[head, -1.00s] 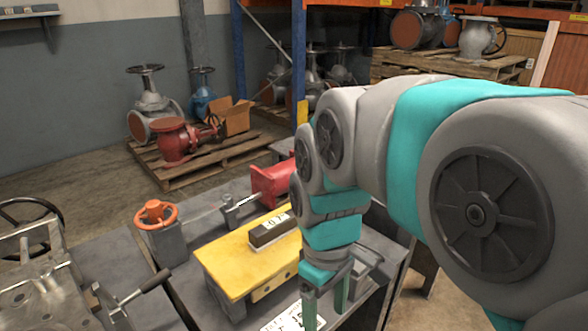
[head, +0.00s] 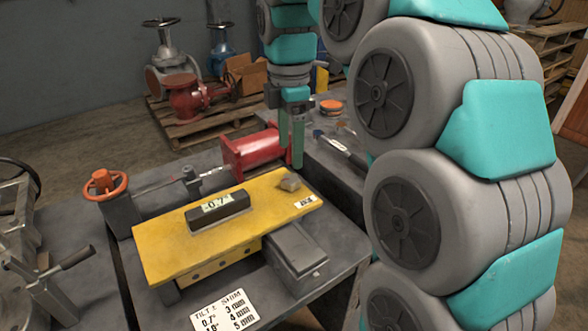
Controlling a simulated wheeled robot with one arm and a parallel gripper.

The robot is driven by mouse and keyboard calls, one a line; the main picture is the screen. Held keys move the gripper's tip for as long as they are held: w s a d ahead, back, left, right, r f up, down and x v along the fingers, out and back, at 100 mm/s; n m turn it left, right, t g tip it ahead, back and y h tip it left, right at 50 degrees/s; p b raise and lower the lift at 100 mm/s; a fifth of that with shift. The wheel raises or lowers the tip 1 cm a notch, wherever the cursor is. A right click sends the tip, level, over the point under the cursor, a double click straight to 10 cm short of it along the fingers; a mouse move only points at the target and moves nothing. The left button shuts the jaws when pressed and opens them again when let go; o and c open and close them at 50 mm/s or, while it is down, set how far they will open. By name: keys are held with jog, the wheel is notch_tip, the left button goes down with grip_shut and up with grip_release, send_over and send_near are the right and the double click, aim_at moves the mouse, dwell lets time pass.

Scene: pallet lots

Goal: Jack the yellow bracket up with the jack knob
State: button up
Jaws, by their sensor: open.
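The yellow bracket (head: 170,244) is a flat plate on the bench, tilted in the picture, with a dark level (head: 218,213) on top reading about 0.7°. A grey stone-like piece (head: 290,182) lies at its far right end. An orange handwheel knob (head: 104,184) sits on a grey post left of the bracket; it looks like the jack knob. My gripper (head: 291,150) points down beside the right end of the red cylinder, behind the bracket and well away from the orange knob. Its green fingers are open, with nothing seen between them.
A red cylinder (head: 250,150) with a thin rod lies behind the bracket. A grey block (head: 295,250) stands at its front right. A tilt-shim card (head: 224,312) lies in front. A handled fixture (head: 40,270) is at left. Another bench with an orange disc (head: 331,106) is behind right.

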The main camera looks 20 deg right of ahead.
aim_at(291, 178)
jog(key=shift+s+f+p, duration=0.1)
jog(key=shift+f+p, duration=0.2)
jog(key=shift+f, duration=3.05)
grip_shut()
